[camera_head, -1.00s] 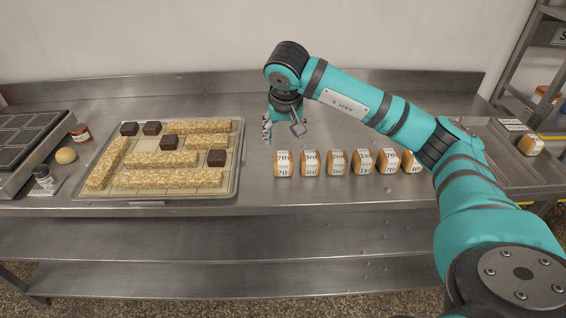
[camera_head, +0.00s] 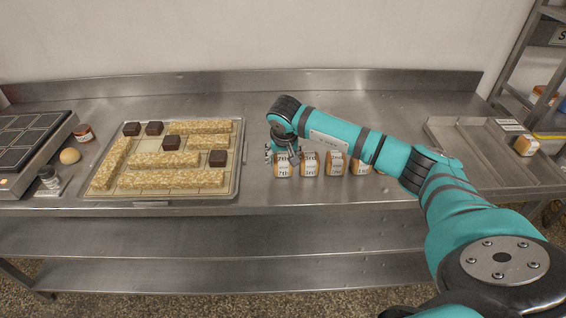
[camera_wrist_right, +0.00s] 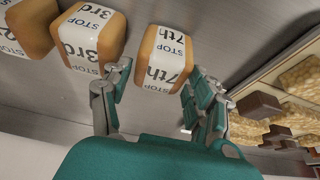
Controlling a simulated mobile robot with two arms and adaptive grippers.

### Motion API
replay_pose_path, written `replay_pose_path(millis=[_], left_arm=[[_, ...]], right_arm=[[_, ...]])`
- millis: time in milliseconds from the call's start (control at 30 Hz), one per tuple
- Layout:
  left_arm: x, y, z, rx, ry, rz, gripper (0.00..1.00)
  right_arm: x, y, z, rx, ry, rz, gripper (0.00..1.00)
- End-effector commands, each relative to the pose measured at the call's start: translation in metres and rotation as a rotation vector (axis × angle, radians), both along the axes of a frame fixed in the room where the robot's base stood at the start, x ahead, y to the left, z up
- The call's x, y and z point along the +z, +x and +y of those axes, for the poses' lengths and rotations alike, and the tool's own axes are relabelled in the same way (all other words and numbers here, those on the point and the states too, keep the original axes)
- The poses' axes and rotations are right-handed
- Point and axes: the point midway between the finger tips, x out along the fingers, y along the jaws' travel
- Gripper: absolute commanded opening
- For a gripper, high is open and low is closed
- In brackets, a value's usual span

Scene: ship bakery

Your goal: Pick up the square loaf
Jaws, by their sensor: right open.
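Several small golden loaves with white printed paper bands stand in a row on the steel table. The leftmost square loaf (camera_head: 282,170) carries a "STOP 7th" band, which reads clearly in the right wrist view (camera_wrist_right: 164,58). My right gripper (camera_head: 282,156) is over this loaf, its fingers open. In the right wrist view, the gripper (camera_wrist_right: 159,76) has one finger on each side of the "7th" loaf; I cannot tell whether they touch it. The "STOP 3rd" loaf (camera_wrist_right: 92,38) stands close beside the left finger. The right forearm hides the row's right end. My left gripper is out of view.
A large tray (camera_head: 240,150) with oat bars and dark brown blocks lies left of the row. A shallow steel tray (camera_head: 470,150) is at the right, with another banded loaf (camera_head: 525,145) at its right end. Bare table lies between the large tray and row.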

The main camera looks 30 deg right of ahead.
Motion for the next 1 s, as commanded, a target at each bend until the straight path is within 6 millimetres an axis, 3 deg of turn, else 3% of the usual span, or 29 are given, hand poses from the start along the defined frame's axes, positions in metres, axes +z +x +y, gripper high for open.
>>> replay_pose_path(millis=[167, 467, 767, 1000], left_arm=[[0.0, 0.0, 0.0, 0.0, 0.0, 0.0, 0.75], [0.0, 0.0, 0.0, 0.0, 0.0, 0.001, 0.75], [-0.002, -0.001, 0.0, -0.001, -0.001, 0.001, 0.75], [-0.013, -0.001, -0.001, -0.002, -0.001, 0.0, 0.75]], right_arm=[[0.0, 0.0, 0.0, 0.0, 0.0, 0.0, 0.58], [0.0, 0.0, 0.0, 0.0, 0.0, 0.0, 0.19], [0.006, 0.0, 0.0, -0.001, 0.0, -0.002, 0.19], [0.05, 0.001, 0.0, 0.0, 0.0, -0.007, 0.19]])
